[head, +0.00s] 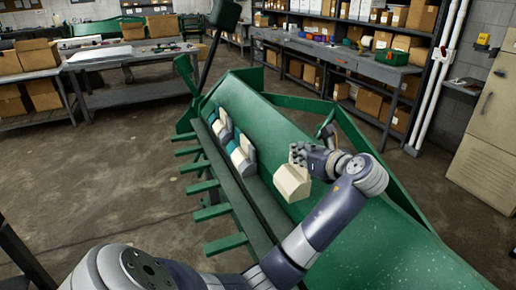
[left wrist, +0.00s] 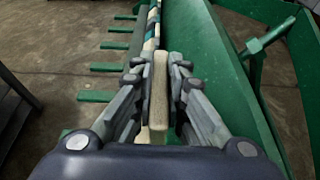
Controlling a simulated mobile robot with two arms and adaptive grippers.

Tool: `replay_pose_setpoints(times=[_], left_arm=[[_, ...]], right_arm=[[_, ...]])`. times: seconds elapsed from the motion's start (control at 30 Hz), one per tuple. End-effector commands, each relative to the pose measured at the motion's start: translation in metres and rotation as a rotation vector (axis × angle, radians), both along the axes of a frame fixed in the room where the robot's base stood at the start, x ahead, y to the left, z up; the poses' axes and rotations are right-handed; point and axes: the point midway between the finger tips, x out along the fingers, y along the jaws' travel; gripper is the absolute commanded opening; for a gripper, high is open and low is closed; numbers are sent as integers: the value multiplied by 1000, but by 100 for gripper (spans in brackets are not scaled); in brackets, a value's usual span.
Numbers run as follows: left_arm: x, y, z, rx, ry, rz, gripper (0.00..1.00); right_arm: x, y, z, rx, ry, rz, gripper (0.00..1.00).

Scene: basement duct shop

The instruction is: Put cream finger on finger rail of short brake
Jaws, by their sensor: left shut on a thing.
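The green short brake (head: 300,130) runs from the middle back to the lower right in the head view. Its finger rail (head: 232,190) lies along the left side of the sloped green face. Several cream and teal fingers (head: 241,156) sit on the far part of the rail. My left gripper (head: 299,160) is shut on the cream finger (head: 291,184) and holds it over the brake, nearer than the seated fingers. The cream finger (left wrist: 160,95) is upright between the pads in the left wrist view. Whether it touches the rail I cannot tell. My right gripper is out of view.
Green bars (head: 212,212) stick out to the left from the brake's front. A green handle (left wrist: 267,37) stands to the right in the left wrist view. Workbenches (head: 135,75) and shelves with boxes (head: 345,60) stand at the back. The concrete floor (head: 90,165) at left is clear.

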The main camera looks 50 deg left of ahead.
Motion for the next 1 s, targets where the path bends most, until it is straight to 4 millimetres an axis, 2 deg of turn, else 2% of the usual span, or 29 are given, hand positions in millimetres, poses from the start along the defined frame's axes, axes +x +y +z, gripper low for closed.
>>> replay_pose_setpoints(times=[0.07,0.5,0.77,1.0], left_arm=[[-1,0,-10,2,6,7,0],[-1,0,-116,4,5,5,0],[-1,0,-142,3,2,4,0],[-1,0,-172,2,1,4,0]], right_arm=[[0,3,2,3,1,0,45],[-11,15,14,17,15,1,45],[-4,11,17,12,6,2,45],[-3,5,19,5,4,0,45]])
